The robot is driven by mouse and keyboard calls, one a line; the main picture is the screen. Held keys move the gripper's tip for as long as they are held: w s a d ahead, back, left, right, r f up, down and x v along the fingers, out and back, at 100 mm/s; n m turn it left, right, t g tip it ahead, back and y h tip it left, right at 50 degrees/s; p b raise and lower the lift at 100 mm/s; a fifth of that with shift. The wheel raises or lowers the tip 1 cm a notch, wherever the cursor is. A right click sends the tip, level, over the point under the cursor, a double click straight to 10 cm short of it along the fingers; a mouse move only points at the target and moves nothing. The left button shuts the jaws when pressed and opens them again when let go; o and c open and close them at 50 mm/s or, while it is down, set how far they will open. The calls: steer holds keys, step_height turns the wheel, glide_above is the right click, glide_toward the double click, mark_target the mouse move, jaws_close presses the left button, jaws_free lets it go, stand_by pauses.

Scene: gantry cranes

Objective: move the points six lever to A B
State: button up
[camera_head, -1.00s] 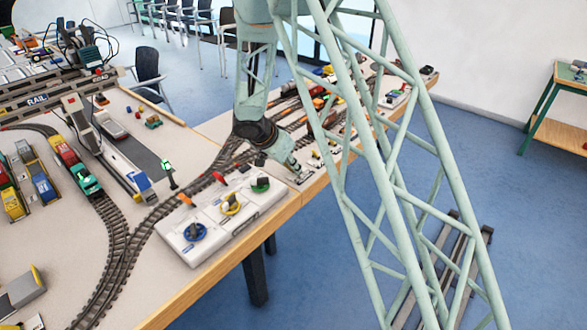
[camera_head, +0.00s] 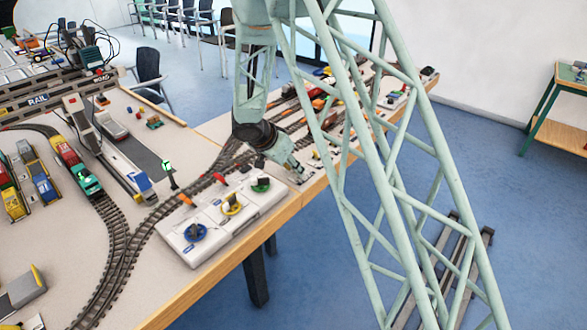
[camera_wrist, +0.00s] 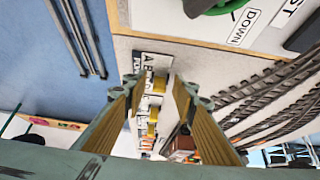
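My gripper (camera_head: 300,172) hangs over the front edge of the far table part, just right of the white control panel. In the wrist view my gripper (camera_wrist: 156,86) is open, with its two fingers apart. A row of small white switch boxes with yellowish parts lies between and beyond the fingers. The nearest box carries a label plate (camera_wrist: 147,66) reading "A B" and, partly hidden, "POINTS". A yellowish lever (camera_wrist: 159,84) shows beside this plate, between the fingertips. Its number is not readable, and I cannot tell whether a finger touches it.
The white control panel (camera_head: 205,238) with blue, yellow and green knobs stands to the left. Rail tracks (camera_wrist: 270,95) run close along the right in the wrist view. The table's wooden edge (camera_head: 290,212) and open floor lie at the front.

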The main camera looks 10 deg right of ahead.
steer(key=shift+a+r, duration=0.1)
steer(key=shift+r, duration=0.05)
steer(key=v, duration=1.1)
steer(key=shift+s+a+r, duration=0.15)
steer(key=shift+s+r, duration=0.05)
steer(key=shift+r, duration=0.1)
stand_by(0.4)
steer(key=s+d+r+n, duration=0.1)
steer(key=s+d+r, duration=0.3)
steer(key=s+r, duration=0.35)
steer(key=s+d+r+n+g+y, duration=0.1)
steer(key=s+d+r+n, duration=0.1)
steer(key=s+d+r, duration=0.4)
steer(key=s+d+r+n, duration=0.1)
steer(key=s+r, duration=0.7)
steer(key=s, duration=0.2)
steer(key=s+a+r+n+y, duration=0.1)
steer(key=s+r+n+y, duration=0.1)
steer(key=s, duration=1.2)
steer(key=s+a+r+n+y, duration=0.1)
steer(key=s+r+n+y, duration=0.1)
steer(key=s, duration=1.2)
steer(key=shift+s+a+r+n+t+p, duration=0.15)
steer(key=shift+s+r+n+t+p, duration=0.25)
steer(key=shift+r+n, duration=0.65)
